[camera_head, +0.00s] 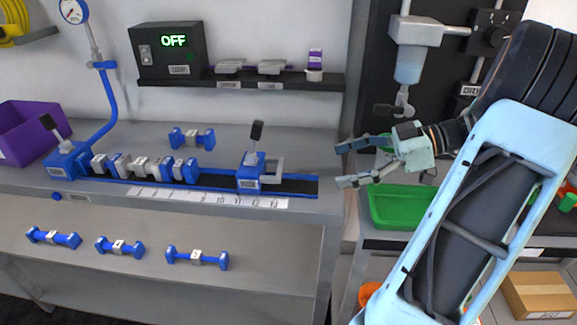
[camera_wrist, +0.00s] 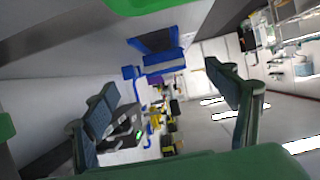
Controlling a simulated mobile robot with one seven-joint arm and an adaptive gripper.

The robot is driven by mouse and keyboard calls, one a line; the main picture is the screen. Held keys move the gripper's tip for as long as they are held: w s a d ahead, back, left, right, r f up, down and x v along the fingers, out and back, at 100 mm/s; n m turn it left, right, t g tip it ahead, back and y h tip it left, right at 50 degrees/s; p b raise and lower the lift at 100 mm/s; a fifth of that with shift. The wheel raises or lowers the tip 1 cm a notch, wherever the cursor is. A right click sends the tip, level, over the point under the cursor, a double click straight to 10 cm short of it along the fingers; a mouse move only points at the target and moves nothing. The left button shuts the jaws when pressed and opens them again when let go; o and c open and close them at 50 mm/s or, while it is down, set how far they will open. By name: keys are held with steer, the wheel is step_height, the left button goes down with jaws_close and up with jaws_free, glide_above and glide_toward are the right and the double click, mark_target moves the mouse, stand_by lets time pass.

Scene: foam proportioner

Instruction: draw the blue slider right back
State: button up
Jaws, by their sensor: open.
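The blue slider (camera_head: 249,180) stands near the right end of the dark rail (camera_head: 300,186) on the bench. It has a black-tipped lever tilted up and a pale handle (camera_head: 278,169) on its right side. A row of blue and white pieces (camera_head: 145,167) sits on the rail to its left, with a gap between. My gripper (camera_head: 343,164) is open and empty to the right of the slider, apart from it, beyond the bench's right edge. In the wrist view, the two fingers (camera_wrist: 170,110) are spread, with a blue part (camera_wrist: 160,62) beyond them that I cannot identify surely.
A green tray (camera_head: 400,222) lies below my gripper on the right. A shelf (camera_head: 260,82) and a black box reading OFF (camera_head: 167,52) are on the wall behind. Loose blue-ended pieces (camera_head: 196,257) lie on the lower ledge. A scale strip (camera_head: 210,199) runs along the rail's front.

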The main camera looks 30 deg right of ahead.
mark_target(281, 168)
steer(key=w+a, duration=0.3)
steer(key=a, duration=0.2)
steer(key=w+a+b, duration=0.1)
steer(key=w+a, duration=0.1)
steer(key=a, duration=0.1)
steer(key=shift+w+a+f, duration=0.25)
steer(key=shift+w+f, duration=0.1)
steer(key=shift+x, duration=0.75)
steer(key=c, duration=1.7)
steer(key=s+d, duration=0.2)
steer(key=d, duration=0.1)
steer(key=s+d+b, duration=0.1)
steer(key=s+d, duration=0.1)
steer(key=d, duration=0.2)
steer(key=s+d+b, duration=0.1)
steer(key=s+d, duration=0.2)
steer(key=shift+d, duration=0.25)
steer(key=o, duration=1.7)
steer(key=shift+s, duration=0.1)
